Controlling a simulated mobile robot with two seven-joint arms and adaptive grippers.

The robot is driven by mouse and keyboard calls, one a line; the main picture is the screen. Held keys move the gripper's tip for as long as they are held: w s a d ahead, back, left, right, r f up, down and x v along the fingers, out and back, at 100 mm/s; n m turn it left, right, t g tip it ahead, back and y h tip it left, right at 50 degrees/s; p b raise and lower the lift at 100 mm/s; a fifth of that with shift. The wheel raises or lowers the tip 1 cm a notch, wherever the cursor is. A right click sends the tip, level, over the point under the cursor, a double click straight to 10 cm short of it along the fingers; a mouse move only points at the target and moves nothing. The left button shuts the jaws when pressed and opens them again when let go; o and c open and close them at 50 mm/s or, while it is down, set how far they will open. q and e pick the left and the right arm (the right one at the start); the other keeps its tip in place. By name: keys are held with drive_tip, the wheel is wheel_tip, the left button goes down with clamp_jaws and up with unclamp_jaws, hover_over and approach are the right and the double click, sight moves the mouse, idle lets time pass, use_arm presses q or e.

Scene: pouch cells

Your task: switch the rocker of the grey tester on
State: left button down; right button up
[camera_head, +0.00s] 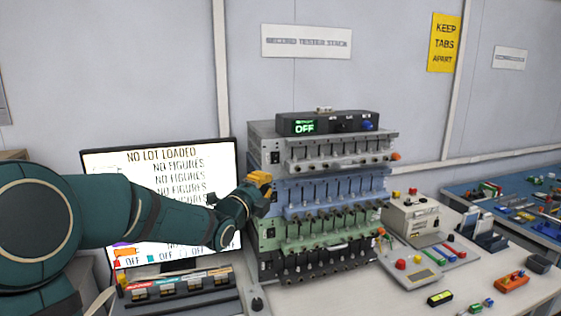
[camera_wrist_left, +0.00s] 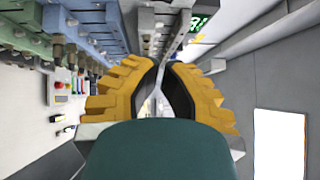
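The grey tester (camera_head: 340,151) is the top unit of a stack of rack testers in the head view. Its dark rocker (camera_head: 275,157) is at the left end of its front; its position is too small to read. My left gripper (camera_head: 262,179), with yellow fingers, is just below and left of that rocker, by the left end of the blue tester (camera_head: 330,189). In the left wrist view the fingertips (camera_wrist_left: 160,65) come together with nothing held between them. The grey tester (camera_wrist_left: 163,25) shows beyond them. My right gripper is not in view.
A black box with a green OFF display (camera_head: 304,127) sits on the grey tester. A green tester (camera_head: 325,230) and a black one (camera_head: 310,262) are below. A screen (camera_head: 160,160) stands behind my left arm. A cream box (camera_head: 411,218) and small parts lie to the right.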

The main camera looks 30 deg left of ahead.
use_arm(q)
approach(276, 158)
drive_tip(key=w+d, duration=0.4)
drive_tip(key=w, duration=0.2)
drive_tip(key=shift+w+a+r+p, duration=0.2)
drive_tip(key=shift+w+a+p, duration=0.15)
drive_tip(key=shift+a, duration=0.15)
drive_tip(key=shift+w+a+r+p, duration=0.2)
drive_tip(key=shift+w+a+p, duration=0.1)
drive_tip(key=shift+a, duration=0.15)
drive_tip(key=shift+w+a, duration=0.4)
drive_tip(key=shift+a, duration=0.05)
drive_tip(key=shift+r, duration=0.1)
